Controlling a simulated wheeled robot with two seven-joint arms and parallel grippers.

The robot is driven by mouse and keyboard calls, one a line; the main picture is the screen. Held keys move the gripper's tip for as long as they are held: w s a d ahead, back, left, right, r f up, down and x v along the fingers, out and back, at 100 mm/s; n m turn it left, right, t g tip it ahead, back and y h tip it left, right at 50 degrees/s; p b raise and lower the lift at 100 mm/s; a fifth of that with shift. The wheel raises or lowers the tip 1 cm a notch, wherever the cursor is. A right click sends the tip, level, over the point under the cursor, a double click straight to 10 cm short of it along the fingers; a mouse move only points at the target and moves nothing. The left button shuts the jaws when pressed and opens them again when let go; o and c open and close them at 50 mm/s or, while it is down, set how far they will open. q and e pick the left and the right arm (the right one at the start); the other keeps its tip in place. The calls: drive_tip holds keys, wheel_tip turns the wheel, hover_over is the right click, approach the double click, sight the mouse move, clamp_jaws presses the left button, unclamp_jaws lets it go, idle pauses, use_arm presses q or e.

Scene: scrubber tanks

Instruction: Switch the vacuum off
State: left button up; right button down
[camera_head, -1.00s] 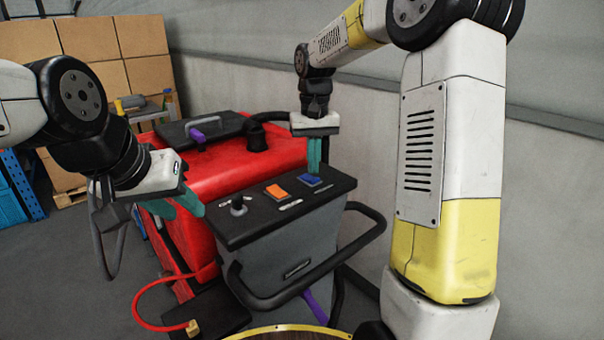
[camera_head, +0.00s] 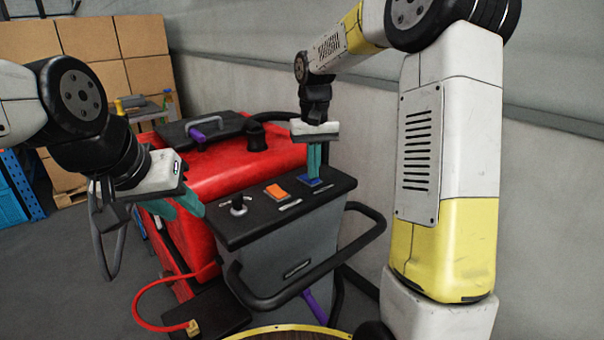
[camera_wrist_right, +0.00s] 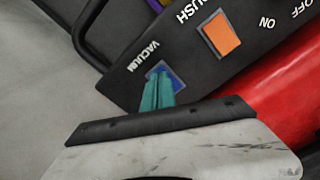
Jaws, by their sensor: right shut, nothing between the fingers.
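The blue vacuum switch (camera_head: 306,183) is on the black control panel (camera_head: 235,231) of the red scrubber (camera_head: 225,167). In the right wrist view the blue switch (camera_wrist_right: 174,80) lies beside the label VACUUM. My right gripper (camera_head: 314,178) is shut and empty, with its teal fingertips over the switch, hiding part of it. The fingertips (camera_wrist_right: 157,82) look to be at or touching the switch; contact is hard to tell. My left gripper (camera_head: 186,206) hangs at the panel's left side; its finger gap is unclear.
An orange switch (camera_head: 277,191), labelled BRUSH, sits left of the blue one, and a key-like knob (camera_head: 239,206) is further left. A black handle bar (camera_head: 262,300) curves around the panel's front. A grey wall (camera_head: 540,180) stands to the right.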

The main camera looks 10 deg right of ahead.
drive_tip(key=shift+f, duration=0.2)
drive_tip(key=shift+r, duration=3.5)
